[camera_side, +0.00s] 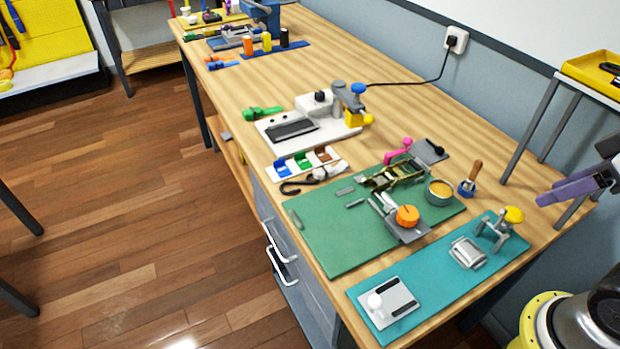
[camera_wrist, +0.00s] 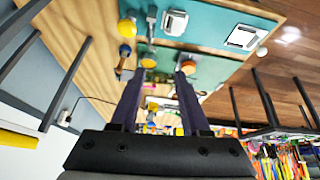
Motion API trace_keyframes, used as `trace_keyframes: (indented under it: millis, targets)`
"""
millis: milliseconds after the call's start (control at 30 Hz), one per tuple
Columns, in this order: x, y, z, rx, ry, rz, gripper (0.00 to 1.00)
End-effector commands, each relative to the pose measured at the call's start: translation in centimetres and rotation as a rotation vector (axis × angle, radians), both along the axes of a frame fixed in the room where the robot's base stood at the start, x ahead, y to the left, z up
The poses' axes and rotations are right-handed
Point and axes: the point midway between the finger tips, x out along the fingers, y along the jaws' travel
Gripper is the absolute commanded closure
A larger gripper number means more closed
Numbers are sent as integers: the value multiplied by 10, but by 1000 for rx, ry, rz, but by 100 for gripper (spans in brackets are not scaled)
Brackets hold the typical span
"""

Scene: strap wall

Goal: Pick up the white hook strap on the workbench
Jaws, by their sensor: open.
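The white hook strap (camera_side: 327,172) lies on the workbench (camera_side: 340,90), a small pale bundle with a dark hook at its left end. It is beside the white tray of coloured blocks and just beyond the green mat's far left corner. My gripper (camera_side: 550,196) is at the right edge of the side view, beyond the bench's wall-side edge and well away from the strap. Its two purple fingers are apart and empty, and they also show in the wrist view (camera_wrist: 160,75). I cannot make out the strap in the wrist view.
The green mat (camera_side: 325,245) holds a ratchet buckle (camera_side: 393,174), a tin (camera_side: 439,192) and an orange knob (camera_side: 407,215). A teal mat (camera_side: 425,285) with metal parts lies nearer. A white-based device (camera_side: 300,128) stands behind the strap. A small side table (camera_side: 545,115) stands near my gripper.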

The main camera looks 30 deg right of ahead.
Motion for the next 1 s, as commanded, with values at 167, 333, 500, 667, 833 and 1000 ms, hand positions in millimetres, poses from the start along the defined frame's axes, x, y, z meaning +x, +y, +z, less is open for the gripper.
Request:
trace_keyframes:
  millis: [167,333,500,667,833,1000]
  targets:
    - [10,0,35,-101,-23,190,54]
    - [43,3,80,-194,-17,382,54]
    - [90,11,117,-274,14,582,54]
    - [148,24,141,-339,50,780,54]
    - [212,44,145,-387,94,973,54]
    - [273,69,129,-416,141,1142,54]
